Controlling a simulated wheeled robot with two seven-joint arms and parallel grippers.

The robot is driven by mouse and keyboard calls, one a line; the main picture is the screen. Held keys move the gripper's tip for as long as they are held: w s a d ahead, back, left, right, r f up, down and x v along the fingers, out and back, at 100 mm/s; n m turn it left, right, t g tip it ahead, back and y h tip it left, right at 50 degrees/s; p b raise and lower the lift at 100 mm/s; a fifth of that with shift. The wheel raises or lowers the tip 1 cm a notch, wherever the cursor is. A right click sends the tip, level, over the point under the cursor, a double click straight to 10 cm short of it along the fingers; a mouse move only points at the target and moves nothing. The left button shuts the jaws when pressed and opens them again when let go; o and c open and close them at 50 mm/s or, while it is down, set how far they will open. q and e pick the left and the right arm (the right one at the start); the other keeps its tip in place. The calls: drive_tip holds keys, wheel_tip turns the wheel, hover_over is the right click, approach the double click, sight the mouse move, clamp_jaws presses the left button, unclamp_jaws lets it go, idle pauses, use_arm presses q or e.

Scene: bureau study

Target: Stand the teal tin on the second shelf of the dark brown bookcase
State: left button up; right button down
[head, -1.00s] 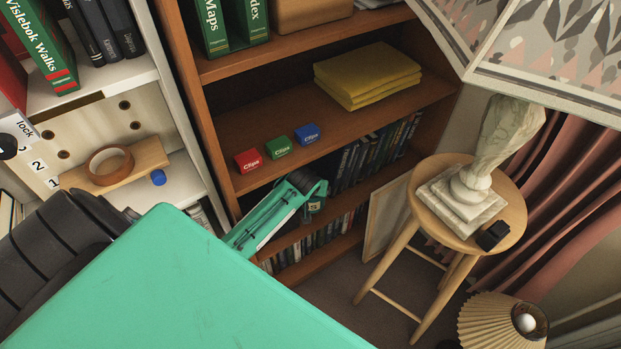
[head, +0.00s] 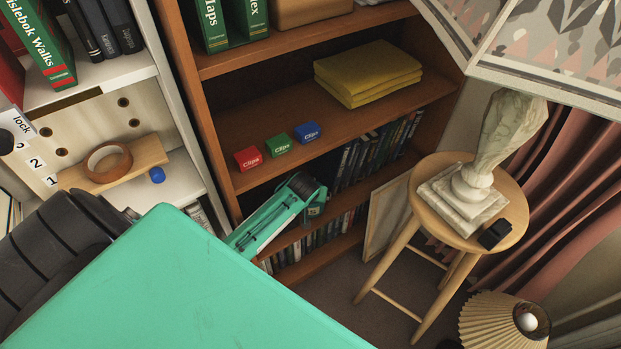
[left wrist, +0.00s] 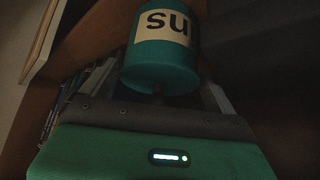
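The teal tin (left wrist: 160,65) with a pale label reading "su" hangs between the fingers of my left gripper (left wrist: 158,92) in the left wrist view. The gripper looks shut on it; the finger contacts are mostly hidden behind the tin. In the head view the tin (head: 316,208) is small and partly covered by my left gripper (head: 313,196). It is in front of the lower shelves of the dark brown bookcase (head: 206,120), below the shelf board (head: 345,130) that carries the clip boxes. My right gripper is out of view.
Red (head: 248,158), green (head: 279,145) and blue (head: 307,132) clip boxes line that shelf's front. A folded yellow cloth (head: 368,75) lies at its right. Bare board shows between and behind them. Books fill the shelves below. A stool (head: 475,235) bearing a marble lamp stands right.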

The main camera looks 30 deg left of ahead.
use_arm(q)
drive_tip(key=shift+s+r, duration=0.1)
drive_tip(key=shift+r, duration=0.25)
drive_tip(key=p+v, duration=0.1)
drive_tip(key=v, duration=0.3)
drive_tip(key=shift+r, duration=0.15)
drive_tip(key=s+d+f+m+g+h, duration=0.1)
drive_tip(key=s+d+m, duration=0.1)
drive_tip(key=s+d, duration=0.3)
drive_tip(key=s+d+f+m+g+h, duration=0.1)
drive_tip(key=s+d, duration=0.4)
drive_tip(key=s, duration=0.8)
drive_tip(key=s+d+f+m+g+h+p, duration=0.1)
drive_tip(key=s+d+f+m, duration=0.1)
drive_tip(key=s+d, duration=0.3)
drive_tip(key=s+m, duration=0.1)
drive_tip(key=s, duration=0.3)
drive_tip(key=shift+m, duration=0.3)
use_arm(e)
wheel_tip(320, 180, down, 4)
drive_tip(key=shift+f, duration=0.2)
use_arm(q)
drive_tip(key=shift+s+f, duration=0.1)
drive_tip(key=shift+f, duration=0.05)
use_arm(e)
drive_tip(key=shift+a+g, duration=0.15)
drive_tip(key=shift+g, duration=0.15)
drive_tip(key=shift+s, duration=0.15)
